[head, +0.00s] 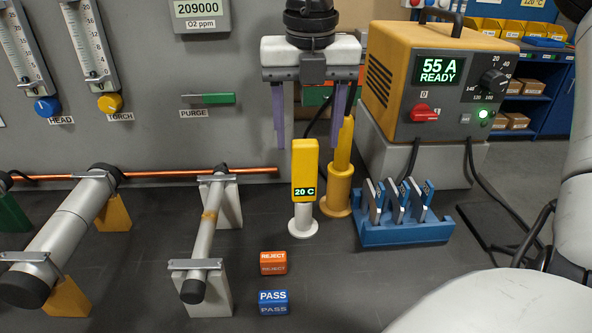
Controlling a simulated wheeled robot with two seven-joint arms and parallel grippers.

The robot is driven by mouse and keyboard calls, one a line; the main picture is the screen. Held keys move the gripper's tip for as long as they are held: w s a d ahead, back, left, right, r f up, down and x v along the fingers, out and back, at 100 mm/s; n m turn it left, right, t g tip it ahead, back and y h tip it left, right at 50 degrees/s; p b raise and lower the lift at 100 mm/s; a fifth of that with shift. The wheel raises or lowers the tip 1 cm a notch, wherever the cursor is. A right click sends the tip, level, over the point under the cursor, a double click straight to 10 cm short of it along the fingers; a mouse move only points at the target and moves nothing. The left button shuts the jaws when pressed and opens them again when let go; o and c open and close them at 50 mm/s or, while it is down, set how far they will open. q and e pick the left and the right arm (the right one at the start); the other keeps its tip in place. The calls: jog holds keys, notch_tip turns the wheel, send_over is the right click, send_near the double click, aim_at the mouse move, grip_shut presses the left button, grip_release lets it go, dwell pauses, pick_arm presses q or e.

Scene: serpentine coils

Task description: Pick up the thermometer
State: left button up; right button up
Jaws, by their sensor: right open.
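The thermometer (304,165) is a yellow upright handheld body with a small display reading 20 C. It stands on a white round stand (303,222) on the dark bench, near the middle of the head view. My right gripper (309,142) points down above it, with two purple fingers spread wide. The fingertips appear on either side of the thermometer's top in the picture, with gaps on both sides. I cannot tell whether they are level with it in depth. Nothing is held. My left gripper is not in view.
A yellow torch-like tool (340,178) in a yellow holder stands close right of the thermometer. Further right are a blue rack (400,234) and a yellow power unit (435,70). REJECT (273,263) and PASS (273,302) blocks lie in front. Clamped tubes (207,230) stand left.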

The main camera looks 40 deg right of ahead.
aim_at(304, 170)
jog(key=f, duration=0.5)
jog(key=w+f+p, duration=0.1)
jog(key=f, duration=0.2)
jog(key=shift+d+f, duration=0.15)
jog(key=shift+f, duration=0.15)
jog(key=c, duration=1.2)
